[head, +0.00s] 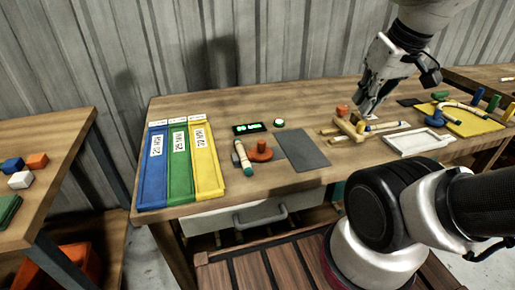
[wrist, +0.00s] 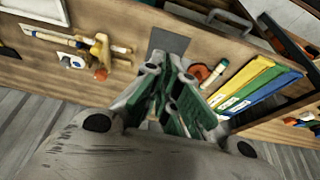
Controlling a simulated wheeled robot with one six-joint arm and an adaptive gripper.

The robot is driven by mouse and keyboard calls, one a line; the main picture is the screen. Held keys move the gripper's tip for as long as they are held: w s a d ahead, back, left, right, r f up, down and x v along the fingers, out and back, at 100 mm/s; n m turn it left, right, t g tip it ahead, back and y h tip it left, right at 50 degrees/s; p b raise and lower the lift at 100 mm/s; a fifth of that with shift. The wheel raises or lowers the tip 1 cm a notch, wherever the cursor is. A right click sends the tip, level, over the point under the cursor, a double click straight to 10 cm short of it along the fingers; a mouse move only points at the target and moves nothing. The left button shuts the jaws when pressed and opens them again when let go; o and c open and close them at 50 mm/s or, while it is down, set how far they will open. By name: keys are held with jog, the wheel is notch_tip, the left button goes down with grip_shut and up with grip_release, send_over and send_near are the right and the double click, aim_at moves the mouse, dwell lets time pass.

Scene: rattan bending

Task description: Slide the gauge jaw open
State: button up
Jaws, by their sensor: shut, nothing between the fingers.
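A wooden gauge (head: 350,129) with a light wooden body and an orange knob (head: 342,111) lies on the workbench right of centre. In the wrist view the gauge (wrist: 100,52) is upper left, with its knob (wrist: 100,73) at the lower end. My gripper (head: 367,112) is over the bench by the gauge's far right side in the head view; I cannot tell if it touches. In the wrist view the fingers of my gripper (wrist: 172,98) are together and empty. The gap between the gauge's jaws is too small to judge.
A white tray (head: 418,142) and yellow board (head: 470,120) with pegs are right. A lit green display (head: 249,128) stands behind.

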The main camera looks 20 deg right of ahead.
jog(key=o, duration=0.3)
jog(key=shift+w+a+f, duration=0.1)
jog(key=shift+a+f, duration=0.05)
jog(key=shift+a, duration=0.1)
jog(key=o, duration=0.5)
jog(key=w+a+f+n+g, duration=0.2)
jog(key=w+a+f, duration=0.2)
jog(key=shift+g, duration=0.4)
jog(key=shift+c, duration=0.2)
jog(key=n+g, duration=0.1)
jog(key=n, duration=0.7)
send_over(261, 141)
notch_tip(261, 141, down, 9)
jog(key=shift+r, duration=0.1)
jog(key=shift+n, duration=0.4)
notch_tip(261, 141, down, 8)
jog(key=shift+r, duration=0.1)
grip_shut()
